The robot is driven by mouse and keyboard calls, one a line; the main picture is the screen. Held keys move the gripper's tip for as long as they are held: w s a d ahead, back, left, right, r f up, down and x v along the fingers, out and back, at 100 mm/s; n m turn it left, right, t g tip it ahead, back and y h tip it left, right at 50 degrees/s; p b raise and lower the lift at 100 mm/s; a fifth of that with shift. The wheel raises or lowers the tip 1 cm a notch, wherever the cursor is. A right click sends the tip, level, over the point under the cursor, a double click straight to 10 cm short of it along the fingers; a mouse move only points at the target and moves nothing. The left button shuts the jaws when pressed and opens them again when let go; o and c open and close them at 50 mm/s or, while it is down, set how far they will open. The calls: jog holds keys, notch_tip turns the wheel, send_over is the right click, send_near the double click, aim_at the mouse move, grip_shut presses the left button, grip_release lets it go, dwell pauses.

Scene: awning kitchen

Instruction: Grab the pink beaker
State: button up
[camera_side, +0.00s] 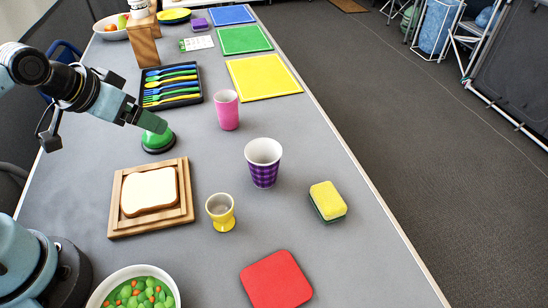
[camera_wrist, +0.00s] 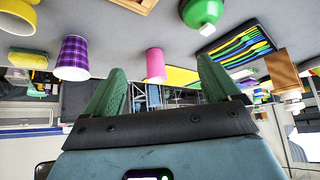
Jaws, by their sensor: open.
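The pink beaker (camera_side: 227,110) stands upright on the grey table, right of the cutlery tray. In the wrist view, which looks upside down, the pink beaker (camera_wrist: 155,65) shows between my two green fingers, some way beyond them. My gripper (camera_side: 152,121) is above the table to the left of the beaker, apart from it. In the wrist view my gripper (camera_wrist: 162,75) has its fingers spread wide with nothing held between them.
A green dome (camera_side: 158,139) on a dark base stands just below my gripper. A purple checked cup (camera_side: 263,162), yellow egg cup (camera_side: 221,212), bread board (camera_side: 117,216) and sponge (camera_side: 328,201) stand nearer. The cutlery tray (camera_side: 146,75) and yellow mat (camera_side: 264,78) lie behind.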

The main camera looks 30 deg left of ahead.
jog(key=m+t+h, duration=0.3)
jog(key=m+h, duration=0.4)
send_over(232, 98)
jog(key=s, duration=0.4)
jog(key=f, duration=0.8)
jog(key=shift+w+a, duration=0.25)
jog(key=shift+w, duration=0.1)
jog(key=shift+x, duration=1.1)
jog(key=shift+w+d+f, duration=0.1)
jog(key=shift+w+d, duration=0.1)
jog(key=shift+w, duration=0.1)
